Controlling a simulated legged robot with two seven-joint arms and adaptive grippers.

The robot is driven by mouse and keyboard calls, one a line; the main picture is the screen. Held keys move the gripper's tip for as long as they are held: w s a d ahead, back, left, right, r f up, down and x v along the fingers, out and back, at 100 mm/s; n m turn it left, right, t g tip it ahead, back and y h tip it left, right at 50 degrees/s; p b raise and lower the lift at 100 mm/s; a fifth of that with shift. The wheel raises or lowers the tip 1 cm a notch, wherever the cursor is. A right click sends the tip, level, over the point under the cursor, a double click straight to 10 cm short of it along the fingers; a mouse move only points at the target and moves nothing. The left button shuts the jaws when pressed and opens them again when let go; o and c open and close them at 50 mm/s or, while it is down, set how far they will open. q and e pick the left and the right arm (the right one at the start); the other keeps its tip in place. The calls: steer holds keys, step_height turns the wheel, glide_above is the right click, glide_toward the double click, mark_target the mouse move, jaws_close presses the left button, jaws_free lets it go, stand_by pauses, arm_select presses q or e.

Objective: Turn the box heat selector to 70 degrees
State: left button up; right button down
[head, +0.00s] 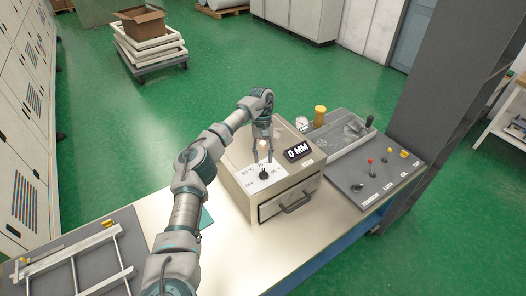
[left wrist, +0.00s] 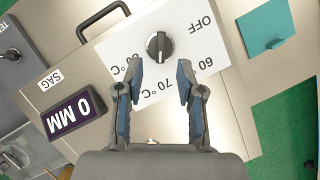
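The heat selector (head: 264,175) is a black round knob on a white label plate on top of a beige box (head: 240,196). In the left wrist view the knob (left wrist: 159,46) shows a pale line running up and down the picture; I cannot tell which end is the pointer. The plate (left wrist: 218,47) is marked OFF, 60, 70 and 80 °C. My left gripper (head: 263,154) points down above the plate, close to the knob. Its two fingers (left wrist: 160,76) are apart, with nothing between them, and the knob lies just past their tips. My right gripper is not in view.
A display reading 0 MM (head: 298,152) sits on the box right of the plate. The box has a front drawer handle (head: 295,202). A grey panel with small levers (head: 377,175) is at the right. A metal frame (head: 75,262) lies at the table's left.

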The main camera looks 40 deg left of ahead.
arm_select(q)
steer(key=shift+v, duration=1.3)
steer(key=shift+f, duration=0.1)
